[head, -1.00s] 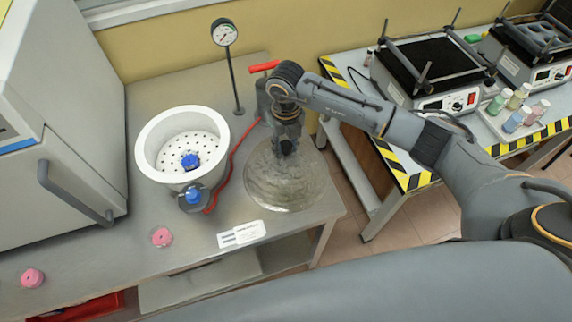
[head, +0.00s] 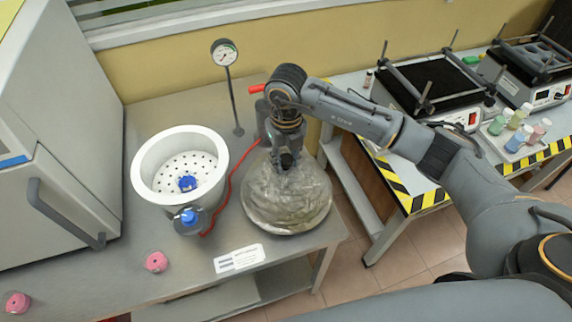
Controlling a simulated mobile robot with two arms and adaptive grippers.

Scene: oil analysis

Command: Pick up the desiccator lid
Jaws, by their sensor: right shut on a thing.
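The desiccator lid (head: 287,202) is a translucent grey dome at the right side of the steel table. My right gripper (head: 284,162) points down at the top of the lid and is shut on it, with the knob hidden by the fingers. The lid looks raised, but the gap under it is hard to judge. The desiccator base (head: 142,171) is a white round bowl left of the lid, open at the top, with a perforated plate (head: 190,166) and a blue-capped item (head: 187,183) inside. My left gripper is not in view.
A pressure gauge (head: 225,53) on a stand is behind the base. A red hose (head: 232,184) runs between base and lid. A white label card (head: 239,259) and pink pieces (head: 156,261) lie in front. A grey cabinet (head: 60,150) stands left.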

